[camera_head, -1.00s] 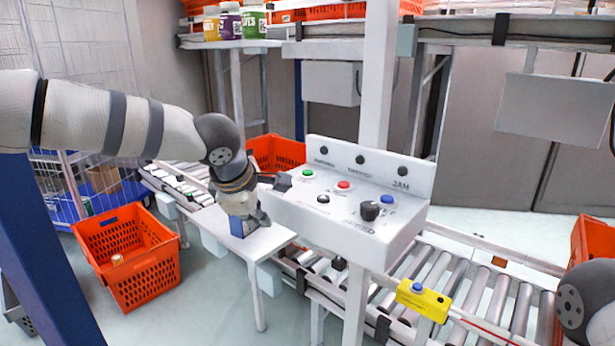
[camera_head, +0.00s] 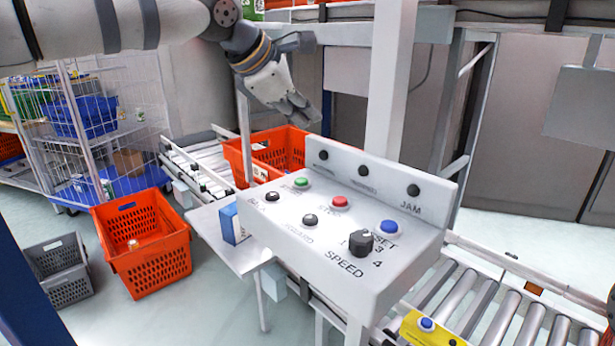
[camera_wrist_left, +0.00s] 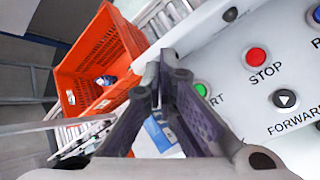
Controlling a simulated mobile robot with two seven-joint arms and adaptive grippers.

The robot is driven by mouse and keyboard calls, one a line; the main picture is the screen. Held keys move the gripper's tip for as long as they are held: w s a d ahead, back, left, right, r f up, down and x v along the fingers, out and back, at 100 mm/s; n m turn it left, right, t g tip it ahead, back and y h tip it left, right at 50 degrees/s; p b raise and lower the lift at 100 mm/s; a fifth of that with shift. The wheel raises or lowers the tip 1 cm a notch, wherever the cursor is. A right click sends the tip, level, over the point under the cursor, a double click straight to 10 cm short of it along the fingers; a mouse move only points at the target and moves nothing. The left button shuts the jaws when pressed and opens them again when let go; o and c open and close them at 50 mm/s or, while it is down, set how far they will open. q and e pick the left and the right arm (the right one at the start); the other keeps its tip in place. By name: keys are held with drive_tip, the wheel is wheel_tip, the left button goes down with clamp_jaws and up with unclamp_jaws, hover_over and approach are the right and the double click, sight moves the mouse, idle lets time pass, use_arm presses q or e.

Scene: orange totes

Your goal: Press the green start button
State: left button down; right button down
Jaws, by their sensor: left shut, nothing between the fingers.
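The green start button (camera_head: 302,183) sits on the white control panel (camera_head: 300,232), left of the red stop button (camera_head: 340,202). My left gripper (camera_head: 309,116) is shut and empty, pointing down and to the right, above and behind the green button in the head view. It appears apart from the panel. In the left wrist view, the green button (camera_wrist_left: 201,89) shows just right of my shut fingers (camera_wrist_left: 163,62), which cover part of its label. The red stop button (camera_wrist_left: 257,56) is farther right. My right gripper is not in view.
The panel also carries a blue reset button (camera_head: 389,227), black buttons and a speed knob (camera_head: 361,242). Its raised back wall (camera_head: 385,178) stands behind the buttons. A blue box (camera_head: 230,222) stands on the white side table (camera_head: 246,258). Orange totes (camera_head: 145,250) and a roller conveyor (camera_head: 480,297) are nearby.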

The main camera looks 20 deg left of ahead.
use_arm(q)
drive_tip(key=shift+s, duration=0.1)
hover_over(304, 182)
wheel_tip(304, 182, down, 8)
drive_tip(key=shift+r, duration=0.1)
drive_tip(key=shift+f, duration=0.5)
drive_tip(key=shift+f, duration=0.2)
idle(1.1)
drive_tip(key=shift+f, duration=0.2)
